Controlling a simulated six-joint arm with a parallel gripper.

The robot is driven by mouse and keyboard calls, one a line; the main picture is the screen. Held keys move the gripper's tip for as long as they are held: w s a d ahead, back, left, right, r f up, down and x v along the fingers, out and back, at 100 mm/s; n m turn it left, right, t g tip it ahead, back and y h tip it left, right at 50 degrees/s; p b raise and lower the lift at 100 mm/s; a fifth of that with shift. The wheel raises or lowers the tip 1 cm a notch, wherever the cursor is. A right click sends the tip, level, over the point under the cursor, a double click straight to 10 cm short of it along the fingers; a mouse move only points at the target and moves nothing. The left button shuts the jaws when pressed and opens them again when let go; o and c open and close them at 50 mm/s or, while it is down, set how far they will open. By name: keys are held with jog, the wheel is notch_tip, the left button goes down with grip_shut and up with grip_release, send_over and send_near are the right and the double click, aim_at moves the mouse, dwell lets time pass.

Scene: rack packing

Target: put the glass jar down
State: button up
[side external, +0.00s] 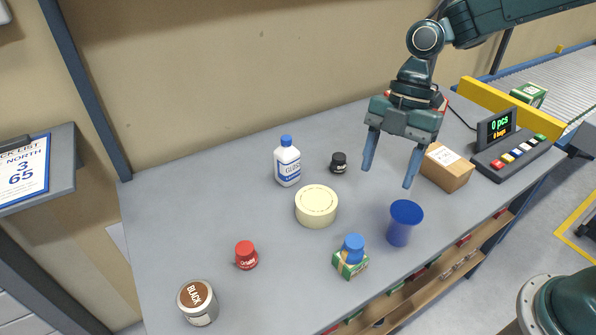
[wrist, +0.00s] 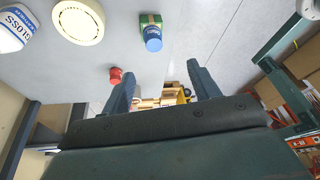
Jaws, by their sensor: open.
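My gripper (side external: 388,177) is open and empty above the right part of the grey table, its two fingers pointing down and apart. The fingers also show in the wrist view (wrist: 160,82) with nothing between them. A small dark jar (side external: 339,163) stands upright on the table, left of the gripper. A pale jar with a brown lid marked BLACK (side external: 198,303) stands at the front left, far from the gripper. I cannot tell for sure which of these is the glass jar. Neither touches the gripper.
A gloss bottle (side external: 287,162), a cream round tub (side external: 316,206), a red-capped pot (side external: 246,256), a blue-capped item on a green box (side external: 351,258) and a blue cup (side external: 403,222) stand around. A cardboard box (side external: 447,168) and a counter panel (side external: 512,148) are right. The table's left part has free room.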

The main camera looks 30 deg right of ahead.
jog(key=s+d+r+m+t+h, duration=0.1)
jog(key=s+d+r+m+t, duration=0.2)
jog(key=s+d+r+m, duration=0.2)
jog(key=s+d+r+m+t+h, duration=0.2)
jog(key=s+d+r+m+t, duration=0.2)
jog(key=s+d+m, duration=0.3)
jog(key=s+r+m, duration=0.1)
jog(key=s+m, duration=0.4)
jog(key=m, duration=0.4)
jog(key=shift+d+m+t+h, duration=0.3)
jog(key=shift+m, duration=0.1)
